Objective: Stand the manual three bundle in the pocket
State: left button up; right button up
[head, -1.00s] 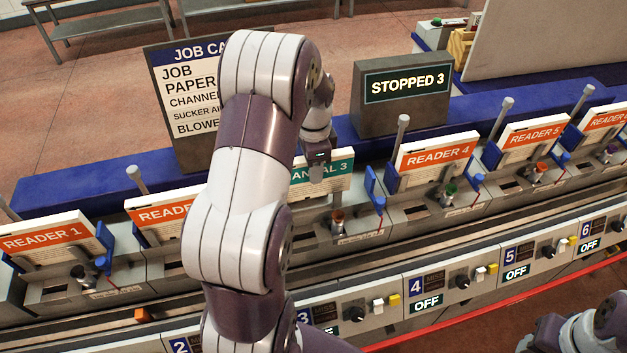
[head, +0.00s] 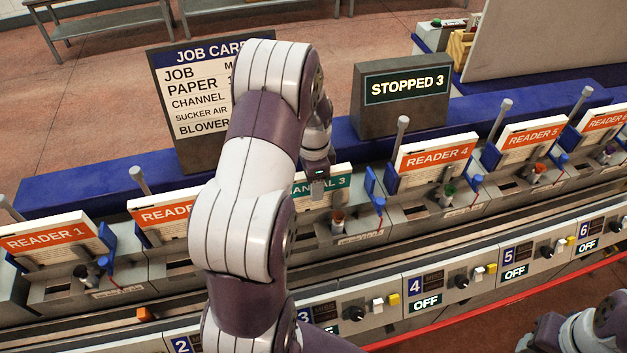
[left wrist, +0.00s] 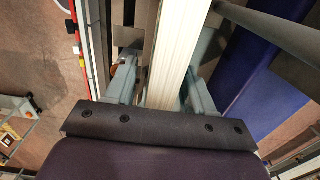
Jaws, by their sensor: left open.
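The manual three bundle (head: 338,182), a white block with a teal label, stands upright at the third station, in line with the reader bundles. Its pocket (head: 352,226) is mostly hidden by the bundle and my arm; a blue side guide (head: 372,187) shows to its right. My left gripper (head: 318,188) is at the bundle's top, covering part of the label. In the left wrist view, the open fingers (left wrist: 161,88) straddle the bundle's pale page edge (left wrist: 172,45), one on each side. Whether the bundle's bottom rests on the pocket floor is hidden.
Reader 4 (head: 435,155) stands to the right and Reader 2 (head: 160,215) to the left, partly behind my arm. Grey posts (head: 401,138) rise by the pockets. A sign reading STOPPED 3 (head: 402,95) and a job card (head: 195,95) stand behind.

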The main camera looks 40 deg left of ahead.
pick_arm(q)
notch_tip(320, 180, up, 9)
jog(key=shift+f+b, duration=0.1)
jog(key=shift+b, duration=0.45)
notch_tip(320, 180, up, 3)
jog(key=shift+r+p, duration=0.1)
jog(key=shift+p, duration=0.7)
jog(key=s+d+f+n, duration=0.2)
jog(key=s+d, duration=0.3)
jog(key=d, duration=0.3)
jog(key=s+d+f+n+t, duration=0.1)
jog(key=s+d+f+n, duration=0.1)
jog(key=s+d+n, duration=0.3)
jog(key=s+d, duration=0.1)
jog(key=d, duration=0.2)
jog(key=shift+s+d+n, duration=0.25)
jog(key=shift+s+n, duration=0.05)
jog(key=shift+s, duration=0.1)
